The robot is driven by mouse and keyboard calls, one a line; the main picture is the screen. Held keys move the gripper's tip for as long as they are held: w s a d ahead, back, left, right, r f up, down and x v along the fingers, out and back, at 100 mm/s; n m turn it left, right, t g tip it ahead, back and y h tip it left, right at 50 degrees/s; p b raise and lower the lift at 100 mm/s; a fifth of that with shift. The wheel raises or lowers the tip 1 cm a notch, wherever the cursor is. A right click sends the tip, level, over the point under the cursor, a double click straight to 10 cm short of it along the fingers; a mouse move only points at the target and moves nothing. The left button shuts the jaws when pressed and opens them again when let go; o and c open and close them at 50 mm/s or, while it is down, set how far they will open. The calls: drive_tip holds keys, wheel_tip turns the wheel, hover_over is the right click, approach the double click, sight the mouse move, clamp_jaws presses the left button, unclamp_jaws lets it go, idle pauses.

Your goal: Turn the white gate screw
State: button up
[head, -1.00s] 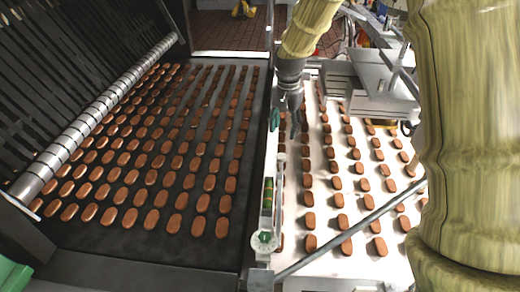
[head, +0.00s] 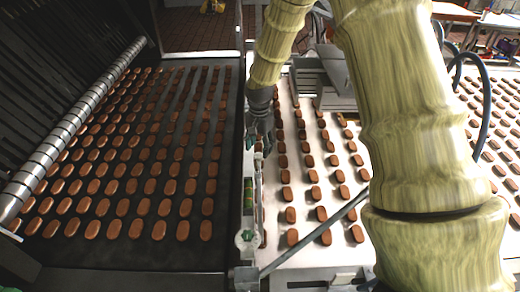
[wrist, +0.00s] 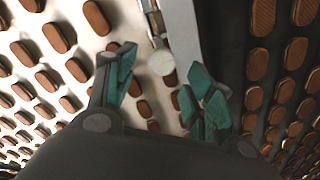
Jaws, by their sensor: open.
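A small white round knob, which looks like the white gate screw (wrist: 161,62), sits at the end of a thin bar in the wrist view. It appears between my gripper's fingertips, apart from both. In the head view a small white top (head: 258,157) shows just below my gripper (head: 257,138); I take it to be the same screw. My gripper (wrist: 163,88) is open and empty, its teal finger pads spread either side of the knob. How far above the knob the pads are, I cannot tell.
A narrow rail with a green level strip (head: 248,192) and a white round fitting (head: 246,239) divides two belts. The dark belt (head: 100,252) is left, the white belt (head: 340,240) right, both with rows of brown biscuits. A diagonal grey bar (head: 310,236) crosses the white belt.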

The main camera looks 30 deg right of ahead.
sight(259, 155)
drive_tip(key=shift+f+p, duration=0.6)
drive_tip(key=shift+f, duration=1.1)
drive_tip(key=c, duration=1)
